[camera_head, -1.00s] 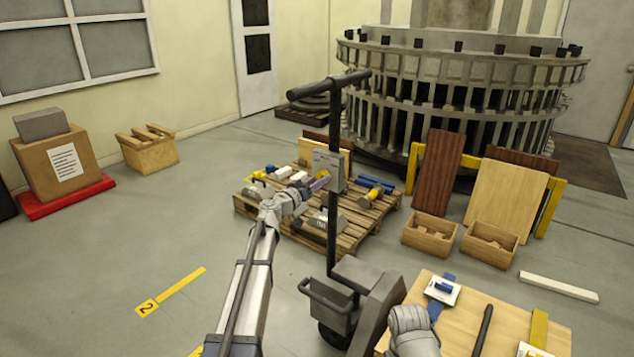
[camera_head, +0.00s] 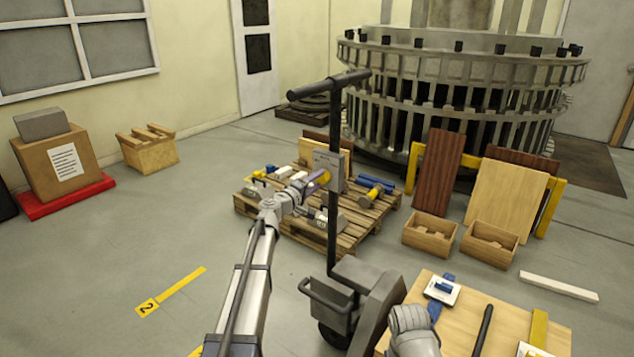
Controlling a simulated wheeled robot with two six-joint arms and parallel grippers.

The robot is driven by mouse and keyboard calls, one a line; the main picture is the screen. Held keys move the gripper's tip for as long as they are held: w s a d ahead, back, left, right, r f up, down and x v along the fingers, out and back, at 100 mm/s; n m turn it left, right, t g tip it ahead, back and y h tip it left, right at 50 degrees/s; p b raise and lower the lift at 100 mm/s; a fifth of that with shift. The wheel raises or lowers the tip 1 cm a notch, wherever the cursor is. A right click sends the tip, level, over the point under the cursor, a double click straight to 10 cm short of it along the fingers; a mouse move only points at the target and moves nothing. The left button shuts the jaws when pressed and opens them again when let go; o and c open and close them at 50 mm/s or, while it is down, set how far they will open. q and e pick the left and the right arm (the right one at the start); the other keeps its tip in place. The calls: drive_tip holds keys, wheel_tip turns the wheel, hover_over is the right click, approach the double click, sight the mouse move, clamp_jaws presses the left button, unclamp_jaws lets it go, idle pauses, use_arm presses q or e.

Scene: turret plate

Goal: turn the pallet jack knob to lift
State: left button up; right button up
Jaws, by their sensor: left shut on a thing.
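The pallet jack (camera_head: 334,237) stands upright in the middle, with a black T-handle on top and a grey control plate (camera_head: 334,163) on its post. A small yellow knob (camera_head: 324,178) sits on the left face of that plate, mostly covered by my fingers. My left gripper (camera_head: 316,183) reaches up from below and is shut on the knob. The knob's turned position is too small to tell. My right gripper is not in view; a grey part of my right arm (camera_head: 412,330) shows at the bottom.
A wooden pallet (camera_head: 350,238) with tools and weights lies behind the jack. A wooden board (camera_head: 505,318) with small parts is at the lower right. Two small crates (camera_head: 430,233) and leaning panels stand further right. The floor on the left is mostly open.

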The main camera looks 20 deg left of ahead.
use_arm(q)
drive_tip(key=n, duration=0.7)
idle(0.8)
drive_tip(key=o, duration=1.4)
drive_tip(key=shift+c, duration=0.2)
drive_tip(key=shift+s, duration=0.1)
drive_tip(key=v, duration=0.7)
drive_tip(key=shift+s+a, duration=0.15)
drive_tip(key=shift+s, duration=0.1)
drive_tip(key=x, duration=0.8)
drive_tip(key=shift+w, duration=0.1)
drive_tip(key=shift+s, duration=0.2)
